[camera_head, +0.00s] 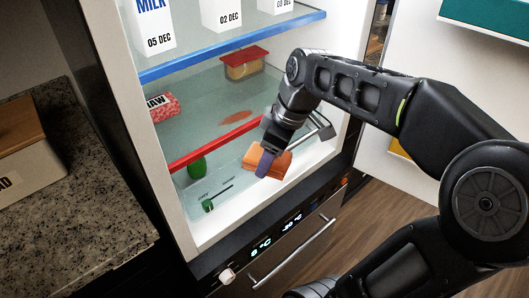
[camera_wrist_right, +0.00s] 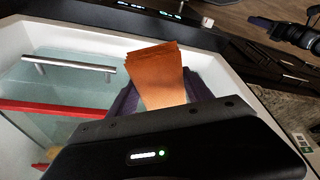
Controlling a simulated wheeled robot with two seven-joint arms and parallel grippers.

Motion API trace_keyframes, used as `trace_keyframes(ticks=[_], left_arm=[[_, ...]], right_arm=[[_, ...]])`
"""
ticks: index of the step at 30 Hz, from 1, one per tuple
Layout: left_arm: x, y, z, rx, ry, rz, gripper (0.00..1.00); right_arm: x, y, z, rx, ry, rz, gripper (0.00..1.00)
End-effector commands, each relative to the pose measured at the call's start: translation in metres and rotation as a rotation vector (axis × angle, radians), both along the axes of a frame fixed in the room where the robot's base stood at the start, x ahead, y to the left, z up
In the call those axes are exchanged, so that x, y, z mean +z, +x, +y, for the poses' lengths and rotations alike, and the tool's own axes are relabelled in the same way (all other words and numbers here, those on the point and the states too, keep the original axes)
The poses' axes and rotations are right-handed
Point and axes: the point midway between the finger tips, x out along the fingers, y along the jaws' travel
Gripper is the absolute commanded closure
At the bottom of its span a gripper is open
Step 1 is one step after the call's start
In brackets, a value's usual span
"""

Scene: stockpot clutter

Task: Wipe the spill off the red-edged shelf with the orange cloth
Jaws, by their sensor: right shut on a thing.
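The orange cloth (camera_head: 267,161) is held by my right gripper (camera_head: 266,163), which is shut on it in front of the open fridge, near the right end of the red-edged shelf (camera_head: 216,143). The cloth also shows in the right wrist view (camera_wrist_right: 158,74), folded and sticking out beyond the fingers. The spill (camera_head: 237,117) is a reddish-orange smear on the shelf's glass, further back than the cloth and apart from it. In the right wrist view the red edge (camera_wrist_right: 48,108) shows at the left.
A package marked RAW (camera_head: 162,107) lies on the shelf's left, and a container with a red lid (camera_head: 243,63) stands at the back. The blue-edged shelf (camera_head: 230,48) above holds white cartons (camera_head: 150,24). A clear drawer with a metal handle (camera_wrist_right: 70,62) lies below.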

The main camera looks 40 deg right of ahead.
Motion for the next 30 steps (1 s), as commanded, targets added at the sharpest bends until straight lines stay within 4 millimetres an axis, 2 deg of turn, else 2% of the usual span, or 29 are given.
trace_keyframes(ticks=[14,25,30], left_arm=[[0.000,0.000,0.000,0.000,0.000,0.000,0.59],[0.002,0.000,0.000,0.000,0.000,0.000,0.59],[0.002,0.000,0.000,0.000,0.000,0.000,0.59]], right_arm=[[0.001,0.001,0.000,-0.014,-0.001,0.000,0.92],[0.022,0.000,0.002,-0.333,-0.002,0.007,0.92],[0.026,0.000,0.002,-0.395,-0.001,0.005,0.92]])
